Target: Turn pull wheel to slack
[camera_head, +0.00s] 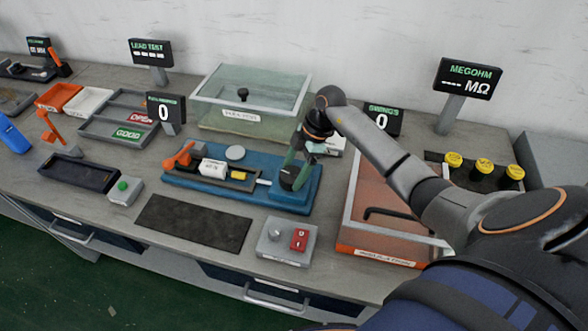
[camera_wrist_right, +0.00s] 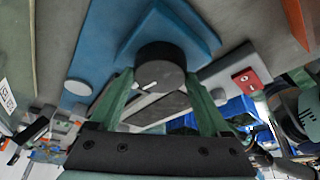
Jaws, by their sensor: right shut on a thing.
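The pull wheel (camera_head: 288,183) is a dark round knob at the right end of the blue fixture (camera_head: 215,190) in the head view. In the right wrist view the pull wheel (camera_wrist_right: 160,62) shows a short white mark on its face. My right gripper (camera_head: 298,167) reaches down over the wheel from above. In the wrist view the green fingers of my right gripper (camera_wrist_right: 159,80) lie on opposite sides of the wheel, shut on it. My left gripper is in neither view.
On the blue fixture sit an orange lever clamp (camera_head: 182,157), a white block (camera_head: 213,169) and a grey disc (camera_head: 235,153). A clear-lidded box (camera_head: 250,100) stands behind. An orange-edged tray (camera_head: 375,250) is at right. A switch box (camera_head: 286,242) and dark mat (camera_head: 193,224) lie in front.

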